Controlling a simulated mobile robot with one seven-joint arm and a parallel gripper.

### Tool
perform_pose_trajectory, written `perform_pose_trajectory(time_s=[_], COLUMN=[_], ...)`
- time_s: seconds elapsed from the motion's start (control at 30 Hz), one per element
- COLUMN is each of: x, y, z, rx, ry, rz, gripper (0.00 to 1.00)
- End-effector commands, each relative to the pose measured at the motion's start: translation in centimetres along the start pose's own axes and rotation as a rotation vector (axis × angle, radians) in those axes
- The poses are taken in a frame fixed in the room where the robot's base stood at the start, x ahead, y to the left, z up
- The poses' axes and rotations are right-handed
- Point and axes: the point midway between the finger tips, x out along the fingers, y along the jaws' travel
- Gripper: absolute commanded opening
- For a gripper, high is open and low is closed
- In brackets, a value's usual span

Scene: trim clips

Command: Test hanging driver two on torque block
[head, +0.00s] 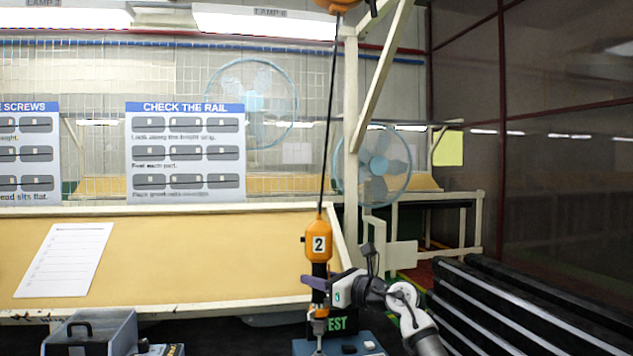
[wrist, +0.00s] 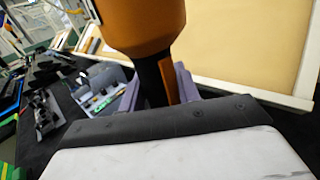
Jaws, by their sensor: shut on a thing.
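The orange hanging driver marked 2 (head: 318,243) hangs upright on a dark cable above the torque block. My gripper (head: 318,284) is shut around the driver's dark lower grip. The wrist view shows the driver's orange body (wrist: 148,25) close up, with the purple fingers on either side of the dark part below it. The driver's bit end points down at the torque block (head: 333,346), a blue-grey unit with a green "TEST" display at the bottom edge. I cannot tell whether the tip touches the block.
A grey bin with a handle (head: 90,332) stands at lower left. A paper sheet (head: 64,260) lies on the tan sloped board (head: 200,250). A white post (head: 351,150) rises just right of the cable. Dark slatted rails (head: 530,310) fill the lower right.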

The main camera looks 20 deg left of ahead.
Motion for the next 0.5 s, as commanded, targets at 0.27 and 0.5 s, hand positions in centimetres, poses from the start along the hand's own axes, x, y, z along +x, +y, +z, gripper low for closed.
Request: perform_pose_trajectory(time_s=[0.27,0.5], x=[0.0,0.0], y=[0.0,-0.01], z=[-0.09,-0.46], rx=[0.0,0.0], ry=[0.0,0.0], rz=[0.0,0.0], gripper=[0.0,0.0])
